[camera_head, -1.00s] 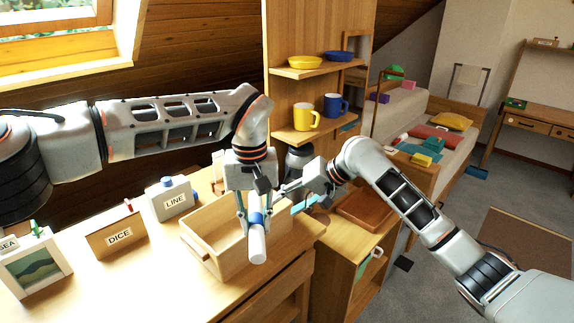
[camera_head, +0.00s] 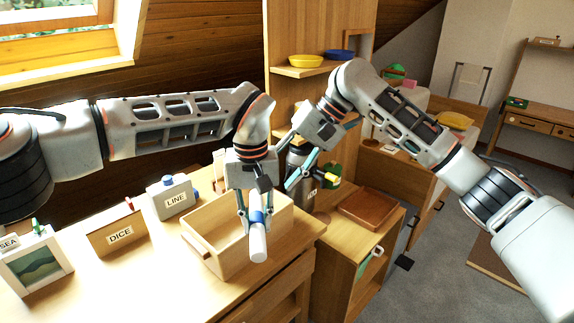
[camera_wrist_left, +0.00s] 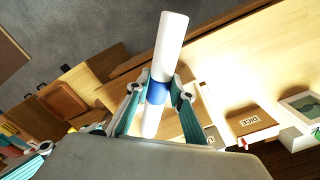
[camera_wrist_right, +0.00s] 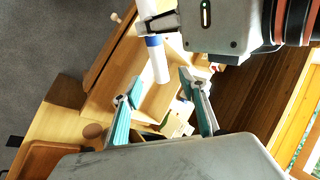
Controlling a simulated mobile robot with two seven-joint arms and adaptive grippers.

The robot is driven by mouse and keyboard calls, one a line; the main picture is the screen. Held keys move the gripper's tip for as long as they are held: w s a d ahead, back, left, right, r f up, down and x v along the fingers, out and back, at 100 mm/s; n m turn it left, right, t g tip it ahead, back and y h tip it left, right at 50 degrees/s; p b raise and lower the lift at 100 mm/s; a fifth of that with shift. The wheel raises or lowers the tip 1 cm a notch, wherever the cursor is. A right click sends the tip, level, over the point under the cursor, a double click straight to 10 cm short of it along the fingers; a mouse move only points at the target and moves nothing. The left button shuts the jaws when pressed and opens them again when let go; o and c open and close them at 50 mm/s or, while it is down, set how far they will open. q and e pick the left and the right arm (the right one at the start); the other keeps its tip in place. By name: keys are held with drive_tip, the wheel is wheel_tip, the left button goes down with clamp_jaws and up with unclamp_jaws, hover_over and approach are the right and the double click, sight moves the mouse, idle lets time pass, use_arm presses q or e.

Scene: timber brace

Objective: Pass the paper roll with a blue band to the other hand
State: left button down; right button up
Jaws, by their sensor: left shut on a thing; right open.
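The paper roll (camera_head: 258,238) is a white cylinder with a blue band. My left gripper (camera_head: 251,216) is shut on it at the band, above the front of an open wooden box. In the left wrist view the roll (camera_wrist_left: 172,42) sticks out of both sides of the fingers, and the band (camera_wrist_left: 157,92) lies between the fingertips. My right gripper (camera_head: 295,184) is open and empty, to the right of the left one and apart from the roll. In the right wrist view the roll (camera_wrist_right: 157,62) shows beyond the open fingers (camera_wrist_right: 158,88).
The wooden box (camera_head: 215,262) stands on the table under the roll. A DICE card box (camera_head: 117,237), a LINE container (camera_head: 174,199) and a framed picture (camera_head: 36,265) stand to the left. A brown tray (camera_head: 370,208) lies on the lower cabinet at right. A dark bottle stands behind my right gripper.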

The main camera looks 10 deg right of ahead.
sight(259, 200)
drive_tip(key=x, duration=0.9)
drive_tip(key=shift+f, duration=0.1)
clamp_jaws()
use_arm(q)
drive_tip(key=c, duration=1.7)
unclamp_jaws()
use_arm(e)
drive_tip(key=shift+a, duration=0.1)
